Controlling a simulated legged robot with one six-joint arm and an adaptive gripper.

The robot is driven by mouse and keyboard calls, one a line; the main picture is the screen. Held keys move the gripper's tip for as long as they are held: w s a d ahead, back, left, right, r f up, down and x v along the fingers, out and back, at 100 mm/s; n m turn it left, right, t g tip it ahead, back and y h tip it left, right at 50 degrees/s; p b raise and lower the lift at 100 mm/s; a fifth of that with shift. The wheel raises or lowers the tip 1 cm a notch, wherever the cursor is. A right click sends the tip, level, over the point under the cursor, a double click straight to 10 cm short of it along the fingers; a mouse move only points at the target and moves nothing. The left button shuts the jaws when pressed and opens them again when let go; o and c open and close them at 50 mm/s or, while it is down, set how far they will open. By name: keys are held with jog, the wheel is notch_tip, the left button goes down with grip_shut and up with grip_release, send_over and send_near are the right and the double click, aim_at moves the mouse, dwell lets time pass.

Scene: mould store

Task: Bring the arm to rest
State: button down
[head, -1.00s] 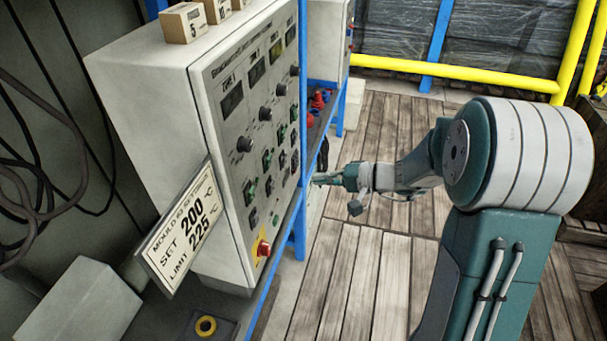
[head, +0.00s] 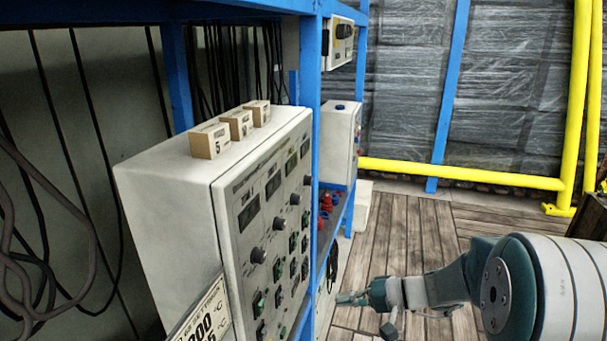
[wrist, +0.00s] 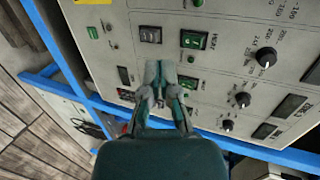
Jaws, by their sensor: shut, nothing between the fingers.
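My gripper (head: 352,298) shows in the head view at the lower middle, in front of the blue frame and to the right of the control cabinet (head: 165,215). It is shut and empty. In the wrist view my gripper (wrist: 160,72) points toward the cabinet's panel (wrist: 225,75), with its fingertips together just below two rocker switches. I cannot tell the exact gap to the panel, but in the head view the fingers look apart from it. My arm reaches in from the lower right.
Several numbered boxes (head: 210,141) stand on the cabinet. A yellow rail (head: 460,173) runs behind.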

jog(key=s+a+r+n+g+h, duration=0.1)
jog(key=s+r+n+g+h, duration=0.2)
jog(key=s+h, duration=0.7)
jog(key=s+d+r+t+h, duration=0.1)
jog(key=s+d+r+t, duration=0.1)
jog(key=s, duration=0.3)
jog(key=s+d+r+t+h, duration=0.2)
jog(key=s+d+r, duration=0.1)
jog(key=s+d, duration=0.1)
jog(key=shift+s+t, duration=0.4)
jog(key=shift+s, duration=0.5)
jog(key=shift+r, duration=0.1)
dwell(0.3)
